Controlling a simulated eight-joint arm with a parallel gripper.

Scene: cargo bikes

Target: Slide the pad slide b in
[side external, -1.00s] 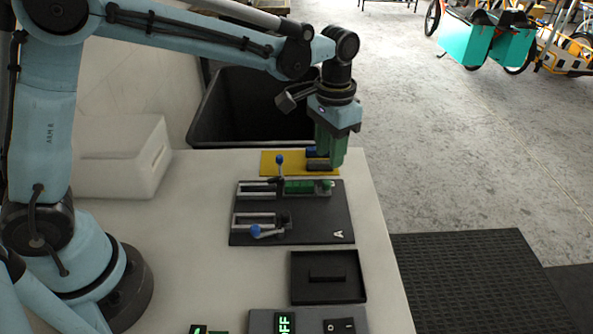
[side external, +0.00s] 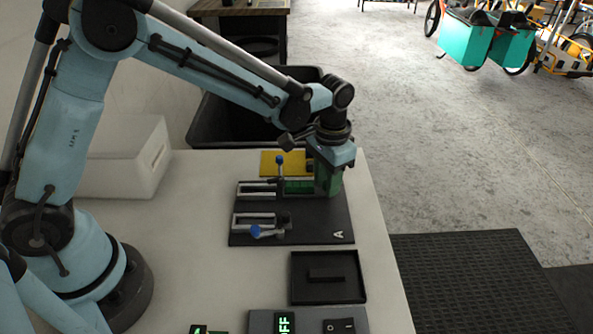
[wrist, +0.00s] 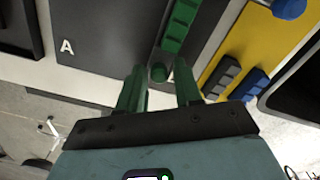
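A black board marked A (side external: 320,233) lies on the table and carries two grey rail frames. A green slide (side external: 298,186) sits in the far rail and sticks out to its right. My gripper (side external: 328,192) is low over the board's far right edge, at the slide's outer end. In the wrist view my gripper (wrist: 158,78) has its green fingers apart, one on each side of the knob, with visible gaps. The fingers hide the knob in the side view.
A yellow mat (side external: 285,163) lies behind, with a black pad (wrist: 220,75) and a blue pad (wrist: 249,85). A black tray (side external: 350,295) is in front; a dark bin (side external: 225,118) is behind.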

